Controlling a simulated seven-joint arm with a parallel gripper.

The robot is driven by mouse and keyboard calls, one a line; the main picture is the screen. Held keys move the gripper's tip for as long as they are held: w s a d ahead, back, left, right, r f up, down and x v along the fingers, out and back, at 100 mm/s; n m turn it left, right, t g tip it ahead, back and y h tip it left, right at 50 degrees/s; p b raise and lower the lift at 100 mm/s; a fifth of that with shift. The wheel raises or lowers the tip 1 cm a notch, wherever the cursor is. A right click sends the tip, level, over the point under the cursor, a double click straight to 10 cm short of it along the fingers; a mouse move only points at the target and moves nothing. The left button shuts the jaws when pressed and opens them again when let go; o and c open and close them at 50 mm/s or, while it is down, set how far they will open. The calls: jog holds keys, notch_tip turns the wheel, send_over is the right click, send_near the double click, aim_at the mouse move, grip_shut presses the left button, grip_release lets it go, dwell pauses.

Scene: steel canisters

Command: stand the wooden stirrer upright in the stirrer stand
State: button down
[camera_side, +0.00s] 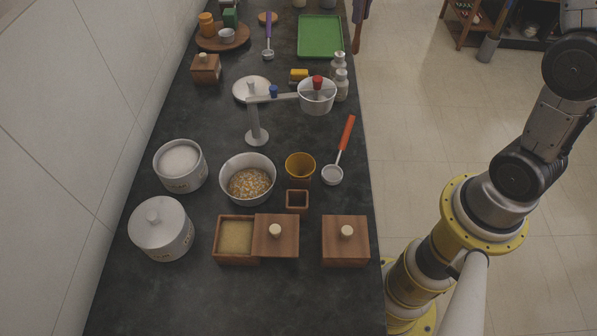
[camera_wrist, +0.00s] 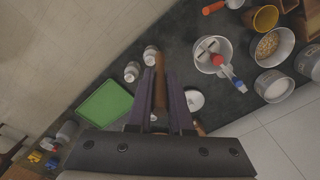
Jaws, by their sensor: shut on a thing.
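The wooden stirrer (camera_wrist: 160,92) is a brown stick between the two purple-grey fingers of my gripper (camera_wrist: 161,80) in the wrist view. My gripper is shut on it. In the side view my gripper (camera_side: 362,12) is at the top edge, partly cut off, and the stirrer (camera_side: 357,38) points down beneath it, beside the counter's far right edge. A small, square, open-topped wooden holder (camera_side: 297,208), which looks like the stirrer stand, is on the counter far nearer the side camera. It looks empty. I cannot make it out surely in the wrist view.
Around the holder are an amber cup (camera_side: 300,159), a bowl of grain (camera_side: 247,193), a wooden box with its lid partly aside (camera_side: 236,261) and a closed wooden box (camera_side: 345,252). A metal post (camera_side: 256,137) carries an arm over a white pot (camera_side: 318,106). A green tray (camera_side: 320,53) lies far back.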

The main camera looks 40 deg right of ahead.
notch_tip(320, 180, up, 5)
jog(key=a, duration=0.1)
jog(key=s+a+n, duration=0.1)
jog(key=s+a, duration=0.3)
jog(key=a, duration=0.6)
jog(key=s+a, duration=0.5)
jog(key=a, duration=0.5)
jog(key=s+a+n, duration=0.1)
jog(key=s+a, duration=0.3)
jog(key=a, duration=0.5)
notch_tip(320, 180, down, 21)
jog(key=shift+s+a+f, duration=0.2)
jog(key=shift+a, duration=0.15)
jog(key=shift+f, duration=0.15)
jog(key=c, duration=0.8)
grip_release()
